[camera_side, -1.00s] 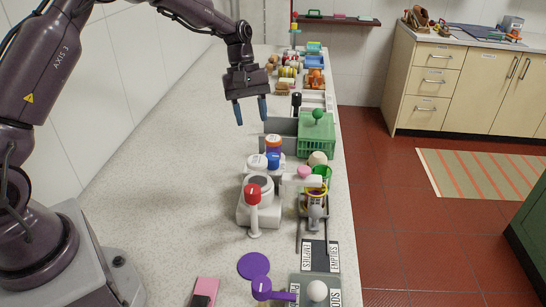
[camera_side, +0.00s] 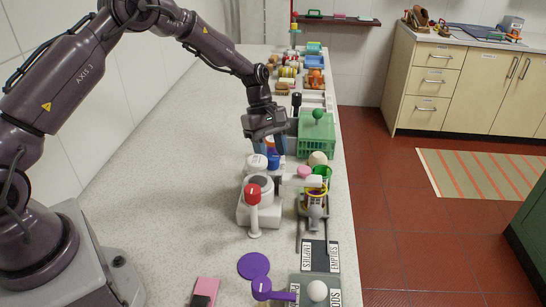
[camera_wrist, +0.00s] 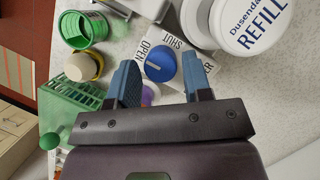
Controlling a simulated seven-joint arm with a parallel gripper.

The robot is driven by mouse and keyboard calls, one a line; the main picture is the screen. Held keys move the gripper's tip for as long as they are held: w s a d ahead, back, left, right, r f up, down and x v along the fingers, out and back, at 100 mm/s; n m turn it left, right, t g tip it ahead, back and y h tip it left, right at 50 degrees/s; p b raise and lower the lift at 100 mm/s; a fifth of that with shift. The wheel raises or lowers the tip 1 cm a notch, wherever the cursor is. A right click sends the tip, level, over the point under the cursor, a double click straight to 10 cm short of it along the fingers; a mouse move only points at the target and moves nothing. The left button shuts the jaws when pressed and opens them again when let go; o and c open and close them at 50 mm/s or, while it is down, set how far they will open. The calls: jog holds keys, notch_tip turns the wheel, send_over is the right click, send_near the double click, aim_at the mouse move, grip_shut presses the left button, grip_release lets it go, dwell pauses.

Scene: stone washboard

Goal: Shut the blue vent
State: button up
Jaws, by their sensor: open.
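The blue vent is a round blue knob (camera_wrist: 160,63) on a white plate marked OPEN and SHUT in the wrist view. Which marking it is set to is hard to tell. In the side view the blue knob (camera_side: 273,158) shows just under my gripper (camera_side: 271,148). In the wrist view my gripper (camera_wrist: 161,70) is open, with one blue finger to the left of the knob and one to the right. I see a gap on both sides, and nothing is held.
A large white REFILL lid (camera_wrist: 250,24) stands close by the knob. A green threaded ring (camera_wrist: 82,28), a cream ball (camera_wrist: 80,67) and a green basket (camera_wrist: 70,105) lie on the other side. A red-topped lever (camera_side: 253,193) stands nearer in the side view.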

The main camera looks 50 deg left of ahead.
jog(key=shift+x, duration=1.05)
jog(key=c, duration=0.6)
jog(key=shift+c, duration=0.2)
